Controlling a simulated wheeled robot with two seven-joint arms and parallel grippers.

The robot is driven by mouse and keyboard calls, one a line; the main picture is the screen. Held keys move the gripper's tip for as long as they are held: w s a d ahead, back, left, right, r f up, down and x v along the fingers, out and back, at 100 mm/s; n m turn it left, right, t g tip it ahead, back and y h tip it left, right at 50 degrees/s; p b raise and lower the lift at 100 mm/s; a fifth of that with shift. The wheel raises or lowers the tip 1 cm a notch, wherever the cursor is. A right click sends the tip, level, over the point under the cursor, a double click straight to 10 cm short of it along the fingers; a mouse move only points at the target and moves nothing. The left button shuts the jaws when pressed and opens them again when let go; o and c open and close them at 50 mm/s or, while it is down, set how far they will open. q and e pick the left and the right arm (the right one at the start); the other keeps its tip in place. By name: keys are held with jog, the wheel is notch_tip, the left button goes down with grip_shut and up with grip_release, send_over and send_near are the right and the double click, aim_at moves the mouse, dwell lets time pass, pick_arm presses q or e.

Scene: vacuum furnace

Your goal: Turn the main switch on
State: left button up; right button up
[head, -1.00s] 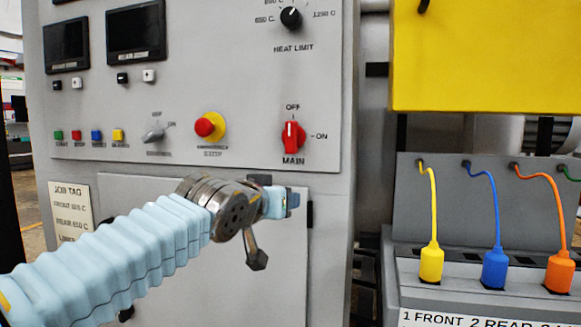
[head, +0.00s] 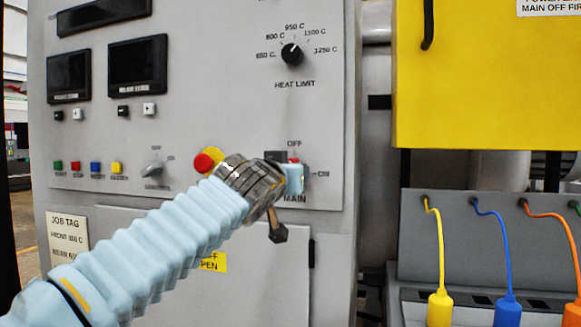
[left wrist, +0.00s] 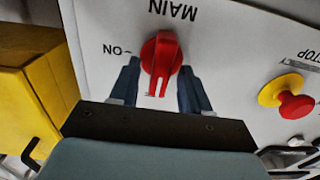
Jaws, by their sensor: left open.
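The red main switch (left wrist: 161,58) shows in the left wrist view, which is upside down to the panel. Its white line points down in that picture, away from the MAIN label and not at the ON mark on the left. In the head view only a bit of red (head: 293,160) shows, below OFF; my gripper hides the rest. My left gripper (head: 297,178) is in front of the switch. Its two fingers are open, one on each side of the red handle; I cannot tell whether they touch it. My right gripper is not in view.
A red emergency stop button (head: 204,162) on a yellow base sits left of the switch, close by my left wrist. The heat limit knob (head: 292,54) is above. A yellow box (head: 480,90) and colored plugs (head: 440,308) stand to the right.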

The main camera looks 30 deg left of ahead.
pick_arm(q)
jog(key=shift+w+a, duration=0.1)
jog(key=shift+w, duration=0.3)
jog(key=shift+c, duration=0.5)
grip_shut()
